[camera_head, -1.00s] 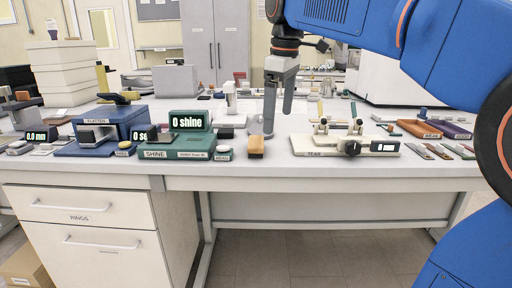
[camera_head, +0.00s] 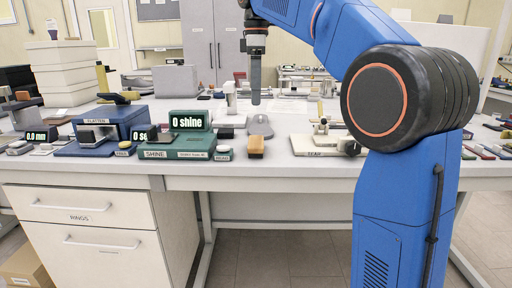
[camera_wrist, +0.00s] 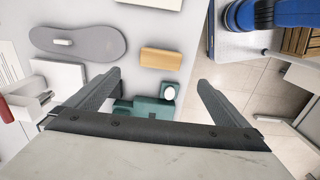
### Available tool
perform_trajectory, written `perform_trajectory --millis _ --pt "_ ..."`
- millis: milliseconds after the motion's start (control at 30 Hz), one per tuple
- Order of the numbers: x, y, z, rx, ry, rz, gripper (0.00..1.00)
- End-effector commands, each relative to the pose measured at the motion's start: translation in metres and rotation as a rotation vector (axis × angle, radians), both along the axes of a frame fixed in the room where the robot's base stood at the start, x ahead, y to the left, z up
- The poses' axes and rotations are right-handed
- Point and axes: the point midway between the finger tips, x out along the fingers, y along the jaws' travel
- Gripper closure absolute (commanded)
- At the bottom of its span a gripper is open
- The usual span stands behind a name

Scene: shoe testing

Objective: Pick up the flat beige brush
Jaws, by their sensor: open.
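A flat beige, block-shaped brush (camera_head: 256,145) lies near the front edge of the bench, right of the green SHINE device. In the wrist view the brush (camera_wrist: 160,58) lies beyond my fingertips, in line with the gap between them. My gripper (camera_head: 256,100) points down above the bench, behind the brush and apart from it, and shows edge-on in the head view. In the wrist view my gripper (camera_wrist: 158,82) has its two fingers wide apart with nothing between them.
A grey shoe sole (camera_head: 260,127) lies just behind the brush. The green SHINE device (camera_head: 178,147) and a small round-topped block (camera_head: 223,152) stand to its left, the TEAR device (camera_head: 318,144) to its right. My arm hides much of the bench's right side.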

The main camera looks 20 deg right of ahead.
Motion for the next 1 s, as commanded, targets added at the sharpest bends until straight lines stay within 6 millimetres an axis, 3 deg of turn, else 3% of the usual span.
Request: perform_trajectory --millis 433,767,1000 --pt "-0.001 0.0 -0.078 0.0 0.002 -0.001 0.0" --pt "-0.001 0.0 -0.101 0.0 0.001 -0.001 0.0" --pt "-0.002 0.002 -0.132 -0.001 0.001 -0.002 0.0"
